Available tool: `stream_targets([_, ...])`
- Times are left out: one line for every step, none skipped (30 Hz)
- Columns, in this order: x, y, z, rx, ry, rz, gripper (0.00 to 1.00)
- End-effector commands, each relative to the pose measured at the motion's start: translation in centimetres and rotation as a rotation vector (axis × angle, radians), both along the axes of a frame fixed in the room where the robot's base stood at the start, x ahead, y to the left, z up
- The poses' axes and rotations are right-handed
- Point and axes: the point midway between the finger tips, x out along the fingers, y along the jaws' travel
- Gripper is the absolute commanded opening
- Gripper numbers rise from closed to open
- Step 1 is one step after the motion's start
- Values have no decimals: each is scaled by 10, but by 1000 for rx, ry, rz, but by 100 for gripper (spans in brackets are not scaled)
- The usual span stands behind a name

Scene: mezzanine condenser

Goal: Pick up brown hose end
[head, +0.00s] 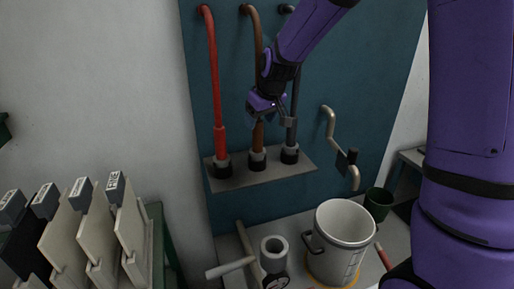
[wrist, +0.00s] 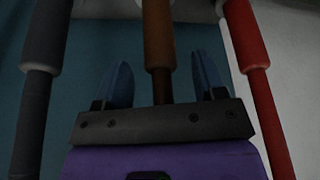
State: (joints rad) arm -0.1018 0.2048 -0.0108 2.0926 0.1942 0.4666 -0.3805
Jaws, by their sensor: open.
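The brown hose (head: 257,40) hangs from the teal panel between a red hose and a dark grey hose. Its lower end (head: 258,140) sits in a black socket on the grey shelf (head: 262,178). My gripper (head: 269,112) is at the hose's lower part in the head view and partly covers it. In the wrist view my gripper (wrist: 164,85) is open, with one blue finger on each side of the brown hose (wrist: 159,50). Gaps show between the hose and both fingers. I cannot tell how deep the hose lies between them.
The red hose (head: 215,80) and grey hose (head: 293,110) stand close on either side. Below stand a white pot (head: 343,225), a hammer (head: 232,267) and a green cup (head: 378,203). Several upright boards (head: 92,225) are at left.

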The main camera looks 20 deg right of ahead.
Motion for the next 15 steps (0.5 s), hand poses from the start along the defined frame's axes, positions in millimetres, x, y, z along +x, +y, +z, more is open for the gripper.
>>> stream_targets([2,1,-6,0,3,0,64])
stream_targets([4,2,-10,-1,5,0,64])
stream_targets([6,3,-15,0,4,0,64])
stream_targets([8,4,-19,0,4,0,64])
stream_targets([10,4,-23,0,4,0,64])
stream_targets([12,5,-28,0,4,-1,64])
stream_targets([14,5,-31,0,4,-1,64])
stream_targets([15,6,-34,-1,3,-1,64])
stream_targets([16,6,-38,-1,3,-1,64])
stream_targets([17,6,-40,0,3,-1,64])
stream_targets([18,7,-41,1,2,-1,64])
stream_targets([18,7,-42,0,2,-1,64])
stream_targets([19,7,-43,0,1,-1,64])
stream_targets([19,7,-43,0,1,-1,64])
stream_targets([19,7,-43,0,1,-1,64])
